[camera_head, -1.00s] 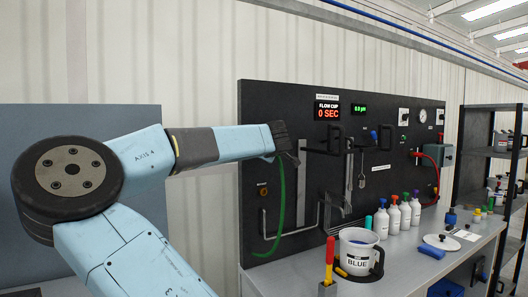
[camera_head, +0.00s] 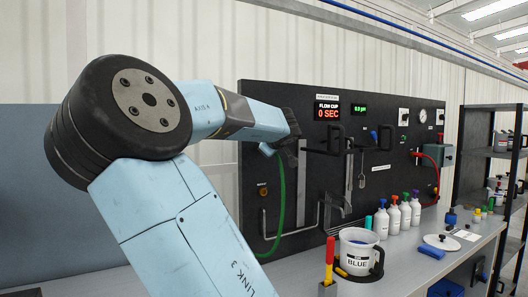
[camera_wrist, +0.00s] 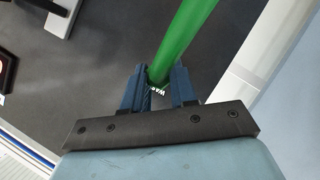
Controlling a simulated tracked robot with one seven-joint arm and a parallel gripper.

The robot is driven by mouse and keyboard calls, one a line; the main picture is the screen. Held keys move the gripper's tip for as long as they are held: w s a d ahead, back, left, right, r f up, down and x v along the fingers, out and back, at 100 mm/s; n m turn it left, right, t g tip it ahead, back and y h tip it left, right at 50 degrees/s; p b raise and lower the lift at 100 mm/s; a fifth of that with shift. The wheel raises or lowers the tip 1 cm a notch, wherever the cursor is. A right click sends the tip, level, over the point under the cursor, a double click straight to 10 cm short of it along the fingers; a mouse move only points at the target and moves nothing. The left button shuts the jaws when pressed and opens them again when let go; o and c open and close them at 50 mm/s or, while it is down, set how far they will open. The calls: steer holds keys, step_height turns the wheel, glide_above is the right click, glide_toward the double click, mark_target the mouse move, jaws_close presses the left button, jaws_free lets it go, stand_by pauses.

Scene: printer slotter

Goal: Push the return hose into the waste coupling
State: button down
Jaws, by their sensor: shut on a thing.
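The green return hose (camera_head: 281,205) hangs in a curve in front of the black panel in the head view. Its upper end goes up to my gripper. In the wrist view the hose (camera_wrist: 186,38) runs down between the two blue fingers of my gripper (camera_wrist: 158,92), which is shut on it.
The black panel (camera_head: 390,150) carries displays, handles and hanging tools beside my gripper.

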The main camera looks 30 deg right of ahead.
steer(key=c, duration=0.8)
jaws_free()
steer(key=v, duration=1.3)
steer(key=shift+s, duration=0.3)
steer(key=shift+r, duration=0.1)
